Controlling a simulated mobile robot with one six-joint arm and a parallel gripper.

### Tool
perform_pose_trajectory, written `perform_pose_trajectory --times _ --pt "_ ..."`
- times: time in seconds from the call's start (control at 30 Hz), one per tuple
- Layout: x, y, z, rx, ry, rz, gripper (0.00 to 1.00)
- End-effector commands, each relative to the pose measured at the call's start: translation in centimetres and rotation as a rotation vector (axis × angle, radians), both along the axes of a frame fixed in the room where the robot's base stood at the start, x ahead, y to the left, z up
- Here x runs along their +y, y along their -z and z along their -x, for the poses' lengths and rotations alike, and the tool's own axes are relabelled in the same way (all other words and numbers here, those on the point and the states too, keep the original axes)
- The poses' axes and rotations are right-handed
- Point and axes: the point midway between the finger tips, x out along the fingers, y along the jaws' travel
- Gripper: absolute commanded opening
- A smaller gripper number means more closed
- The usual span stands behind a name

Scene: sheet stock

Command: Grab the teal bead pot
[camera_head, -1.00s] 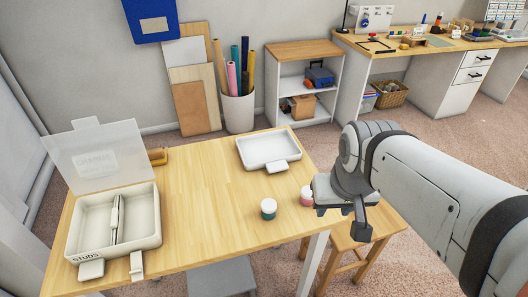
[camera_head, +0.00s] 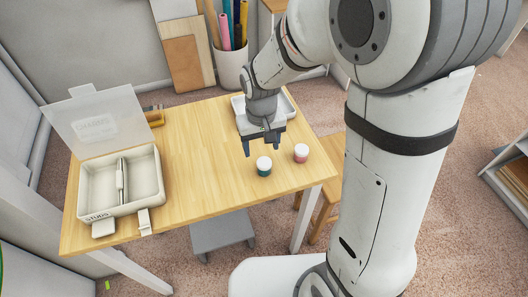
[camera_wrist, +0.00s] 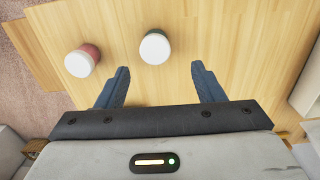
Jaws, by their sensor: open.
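The teal bead pot (camera_head: 264,170) stands upright on the wooden table, with a white lid and a dark teal body. In the wrist view the pot (camera_wrist: 155,47) is just beyond my fingertips, roughly midway between them and nearer the left one. My gripper (camera_head: 262,149) is open and empty, pointing down above the table just behind the pot in the head view. The gripper (camera_wrist: 158,78) also shows in the wrist view with its two blue fingers apart, and it does not visibly touch the pot.
A pink pot (camera_head: 301,153) with a white lid stands right of the teal one. A white tray (camera_head: 238,108) lies behind my gripper, partly hidden. The table (camera_head: 195,160) between is bare.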

Motion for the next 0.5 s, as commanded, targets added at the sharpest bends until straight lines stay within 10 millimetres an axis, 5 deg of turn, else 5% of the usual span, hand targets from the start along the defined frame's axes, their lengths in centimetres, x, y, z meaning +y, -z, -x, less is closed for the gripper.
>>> perform_pose_trajectory --times 0.5 --pt "-0.7 5.9 0.1 0.008 -0.003 0.002 0.62"
